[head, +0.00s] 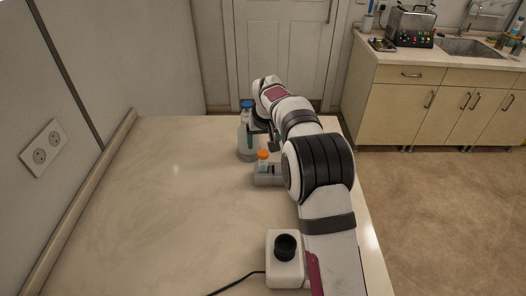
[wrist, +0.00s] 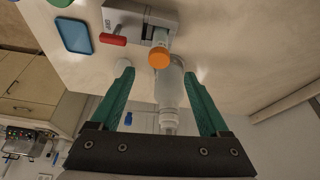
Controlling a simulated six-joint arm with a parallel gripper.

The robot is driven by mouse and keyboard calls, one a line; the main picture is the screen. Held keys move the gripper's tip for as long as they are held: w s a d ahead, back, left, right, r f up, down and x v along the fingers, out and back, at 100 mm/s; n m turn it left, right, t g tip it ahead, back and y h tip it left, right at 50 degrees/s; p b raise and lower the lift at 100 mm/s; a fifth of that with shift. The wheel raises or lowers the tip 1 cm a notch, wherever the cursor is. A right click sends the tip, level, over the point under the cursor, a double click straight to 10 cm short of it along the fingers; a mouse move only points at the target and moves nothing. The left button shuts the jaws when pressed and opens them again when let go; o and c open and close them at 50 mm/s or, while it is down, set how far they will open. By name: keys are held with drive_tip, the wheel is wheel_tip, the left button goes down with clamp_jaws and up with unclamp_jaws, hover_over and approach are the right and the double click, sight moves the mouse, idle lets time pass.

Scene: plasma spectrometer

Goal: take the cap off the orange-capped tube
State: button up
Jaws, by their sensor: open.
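The orange-capped tube (head: 263,155) stands upright in a small grey holder (head: 265,181) on the table. In the wrist view its orange cap (wrist: 158,58) lies just beyond the fingertips, roughly midway between them, with the holder (wrist: 135,18) behind it. My gripper (wrist: 158,75) has its green fingers wide apart, and neither touches the cap. In the head view my gripper (head: 262,137) is partly hidden, behind and above the tube. A clear vessel (wrist: 170,90) shows between the fingers in the wrist view; I cannot tell its distance.
A clear bottle with a blue cap (head: 247,104) stands close beside my gripper. A white device with a black knob (head: 285,247) is at the front. The wrist view shows a blue tray (wrist: 76,35) and a red object (wrist: 113,40). The table's left side is clear.

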sight(263, 153)
drive_tip(key=x, duration=0.6)
clamp_jaws()
drive_tip(key=shift+r, duration=0.15)
